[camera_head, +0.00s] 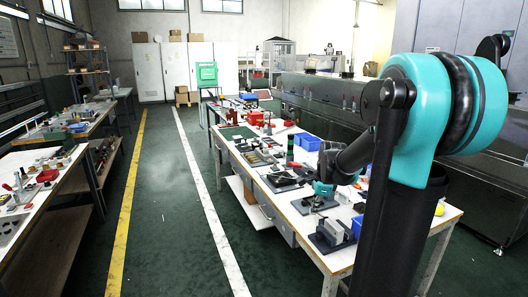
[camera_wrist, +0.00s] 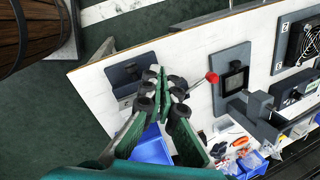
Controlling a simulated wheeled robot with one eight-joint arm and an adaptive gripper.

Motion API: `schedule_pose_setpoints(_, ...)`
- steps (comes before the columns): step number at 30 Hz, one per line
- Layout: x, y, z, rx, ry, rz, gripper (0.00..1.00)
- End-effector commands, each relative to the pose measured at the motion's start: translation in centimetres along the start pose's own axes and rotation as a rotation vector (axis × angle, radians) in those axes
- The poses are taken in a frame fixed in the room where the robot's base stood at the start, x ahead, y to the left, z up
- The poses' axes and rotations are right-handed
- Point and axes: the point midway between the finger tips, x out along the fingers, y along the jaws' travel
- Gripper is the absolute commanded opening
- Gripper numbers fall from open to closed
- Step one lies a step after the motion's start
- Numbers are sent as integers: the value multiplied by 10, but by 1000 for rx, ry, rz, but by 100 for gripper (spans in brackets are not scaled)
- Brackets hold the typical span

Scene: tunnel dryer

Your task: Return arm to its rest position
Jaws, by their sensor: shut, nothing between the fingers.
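My gripper shows in the wrist view (camera_wrist: 161,76) with its green fingers and dark round joints. Its fingertips meet and hold nothing. In the head view my gripper (camera_head: 318,202) is small and hangs over the near part of the white-topped workbench (camera_head: 290,211), partly hidden by my own arm. In the wrist view it is above the white top (camera_wrist: 190,58), in front of a dark grey fixture (camera_wrist: 130,70) and a blue bin (camera_wrist: 152,148). I cannot tell its exact height above them.
A red-knobbed lever (camera_wrist: 211,77) stands close right of the fingers. Black-grey fixtures (camera_wrist: 231,80) and a blue bin of small parts (camera_wrist: 250,160) are farther right. In the head view, a grey machine (camera_head: 320,92) lines the bench's back; the green floor (camera_head: 175,200) at left is clear.

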Motion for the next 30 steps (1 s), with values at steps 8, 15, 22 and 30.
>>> schedule_pose_setpoints(8,8,96,-5,-685,54,-39,0)
schedule_pose_setpoints(15,23,175,-14,-1263,120,-45,0)
schedule_pose_setpoints(22,35,221,-22,-1618,167,-35,0)
schedule_pose_setpoints(30,37,229,-24,-1696,179,-30,0)
